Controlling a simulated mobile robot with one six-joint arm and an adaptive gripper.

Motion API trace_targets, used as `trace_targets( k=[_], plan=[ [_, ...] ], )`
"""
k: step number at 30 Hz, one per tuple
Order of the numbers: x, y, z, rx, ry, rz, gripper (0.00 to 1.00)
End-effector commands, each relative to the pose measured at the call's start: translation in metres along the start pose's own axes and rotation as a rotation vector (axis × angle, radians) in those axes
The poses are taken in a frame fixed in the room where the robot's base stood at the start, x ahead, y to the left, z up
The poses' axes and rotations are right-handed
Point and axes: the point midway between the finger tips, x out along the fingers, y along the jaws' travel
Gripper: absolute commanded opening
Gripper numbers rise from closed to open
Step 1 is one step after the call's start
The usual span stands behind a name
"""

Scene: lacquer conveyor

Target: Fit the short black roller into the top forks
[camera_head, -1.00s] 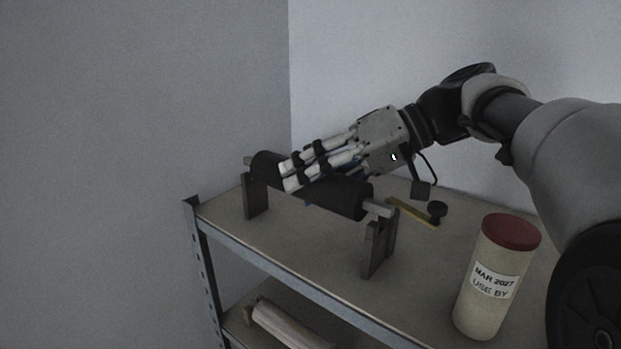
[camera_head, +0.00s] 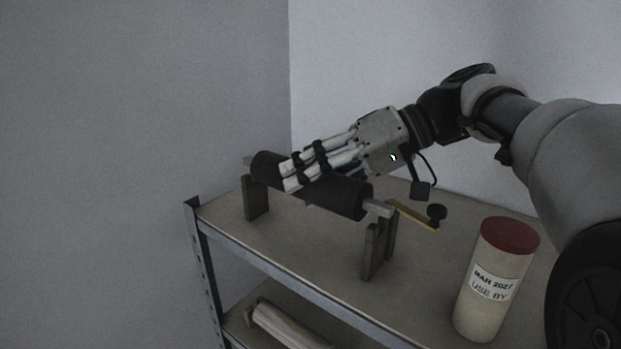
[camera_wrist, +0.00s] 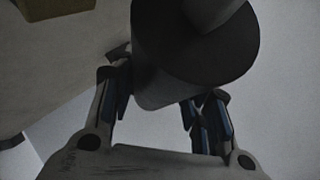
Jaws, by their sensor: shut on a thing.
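The short black roller (camera_head: 337,195) has light grey shaft ends and lies roughly level over the top shelf. My gripper (camera_head: 287,176) is shut on the roller's black body from behind and above. In the wrist view the black roller (camera_wrist: 195,45) sits between my fingers, seen nearly end on. The left fork (camera_head: 256,197) and the right fork (camera_head: 377,250) stand upright on the shelf under the shaft ends. The near shaft end (camera_head: 379,207) is by the top of the right fork. I cannot tell whether either shaft end is in its slot.
A cream container with a red lid (camera_head: 495,280) stands at the front right of the top shelf (camera_head: 310,245). A yellow crank with a black knob (camera_head: 414,214) is behind the right fork. A pale roller (camera_head: 288,324) lies on the lower shelf. Walls are behind.

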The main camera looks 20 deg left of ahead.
Motion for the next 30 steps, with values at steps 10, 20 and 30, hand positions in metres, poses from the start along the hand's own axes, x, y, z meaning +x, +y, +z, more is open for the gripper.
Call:
trace_targets(
  k=[10,20,30],
  plan=[
    [0.001,0.000,0.000,-0.002,0.002,-0.001,0.05],
    [0.005,0.006,0.004,-0.002,0.002,-0.001,0.05],
    [0.007,0.009,0.007,-0.001,0.001,-0.001,0.50]
  ],
)
